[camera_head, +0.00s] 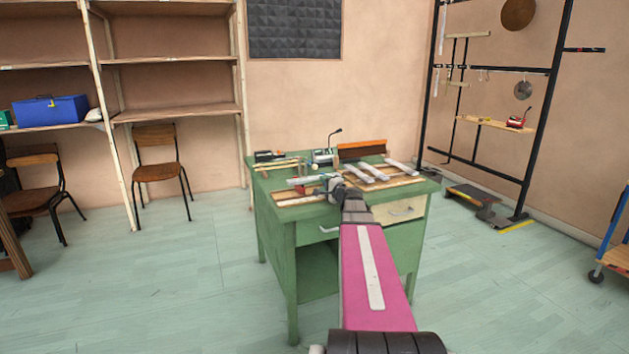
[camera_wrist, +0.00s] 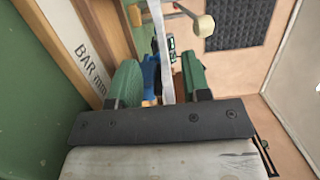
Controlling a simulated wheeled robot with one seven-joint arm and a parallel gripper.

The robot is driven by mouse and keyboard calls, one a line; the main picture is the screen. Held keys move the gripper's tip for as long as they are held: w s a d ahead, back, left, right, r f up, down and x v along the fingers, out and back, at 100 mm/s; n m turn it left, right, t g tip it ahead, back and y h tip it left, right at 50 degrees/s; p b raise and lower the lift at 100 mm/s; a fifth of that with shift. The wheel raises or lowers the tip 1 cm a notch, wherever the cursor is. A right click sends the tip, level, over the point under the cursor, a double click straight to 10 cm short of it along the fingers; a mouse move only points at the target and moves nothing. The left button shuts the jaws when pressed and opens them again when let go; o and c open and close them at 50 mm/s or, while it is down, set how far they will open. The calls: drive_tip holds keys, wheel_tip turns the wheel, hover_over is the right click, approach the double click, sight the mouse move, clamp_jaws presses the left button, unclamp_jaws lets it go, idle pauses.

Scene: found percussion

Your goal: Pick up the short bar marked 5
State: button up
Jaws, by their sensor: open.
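My gripper (camera_head: 327,185) is over the green desk (camera_head: 291,225), near the left part of a wooden frame. In the wrist view its two green fingers (camera_wrist: 160,80) are apart. A narrow pale grey strip (camera_wrist: 161,45) shows between them, running away from me; I cannot tell whether it is a bar or whether the fingers touch it. In the head view a short pale bar (camera_head: 306,180) lies just left of the gripper. Longer pale bars (camera_head: 374,171) lie on the frame to the right. No number 5 is readable, so I cannot tell which bar is marked 5.
A board lettered "BAR mm" (camera_wrist: 88,58) lies left of the fingers in the wrist view. A mallet-like pale head (camera_wrist: 203,25) is ahead. An orange-brown box (camera_head: 362,149) stands at the desk's back.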

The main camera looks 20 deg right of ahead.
sight(317, 180)
drive_tip(key=x, duration=0.5)
drive_tip(key=shift+w+a, duration=0.25)
drive_tip(key=shift+s, duration=0.1)
clamp_jaws()
